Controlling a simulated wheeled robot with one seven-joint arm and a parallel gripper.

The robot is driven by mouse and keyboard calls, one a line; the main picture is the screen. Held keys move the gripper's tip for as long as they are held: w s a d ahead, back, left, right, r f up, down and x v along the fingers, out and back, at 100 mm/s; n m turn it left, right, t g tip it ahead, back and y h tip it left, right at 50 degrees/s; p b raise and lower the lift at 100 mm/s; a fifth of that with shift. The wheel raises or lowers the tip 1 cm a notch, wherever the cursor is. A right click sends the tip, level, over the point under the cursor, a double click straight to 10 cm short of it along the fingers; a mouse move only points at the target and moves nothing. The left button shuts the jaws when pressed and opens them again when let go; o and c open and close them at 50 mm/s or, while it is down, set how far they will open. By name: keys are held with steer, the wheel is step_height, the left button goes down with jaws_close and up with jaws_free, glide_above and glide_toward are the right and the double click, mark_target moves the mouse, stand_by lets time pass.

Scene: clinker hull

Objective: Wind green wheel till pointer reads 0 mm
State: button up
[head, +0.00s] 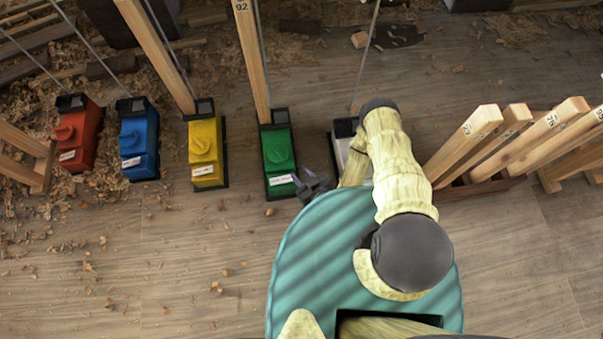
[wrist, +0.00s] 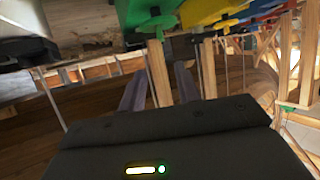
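My gripper (head: 306,180) is just right of the green box's near end, apart from the wheel. In the wrist view my gripper (wrist: 158,88) has its two grey fingers spread, with nothing held between them. A green wheel (wrist: 152,18) shows beyond and above the fingertips there. I cannot make out a pointer or its reading.
Yellow (head: 205,150), blue (head: 137,138) and red (head: 78,135) boxes stand to the left. A white box (head: 342,140) to the right is partly hidden by my arm. Numbered wooden posts (head: 465,143) lean at the right. The floor at front left is clear except for shavings.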

steer(key=w+f+n+g+h+b, duration=0.2)
steer(key=w+f+n+g+b, duration=0.2)
steer(key=w+f, duration=0.25)
steer(key=w+r+g+h+b, duration=0.2)
steer(key=w+r+h+b, duration=0.15)
steer(key=w, duration=0.45)
step_height(320, 180, up, 16)
steer(key=f+m+g+h+b, duration=0.1)
steer(key=m+g+h+b, duration=0.2)
steer(key=m+g+b, duration=0.1)
glide_above(277, 149)
steer(key=shift+r, duration=0.25)
step_height(277, 149, down, 18)
steer(key=b, duration=0.9)
steer(key=shift+r+b, duration=0.2)
steer(key=shift+b, duration=0.2)
steer(key=shift+c, duration=0.4)
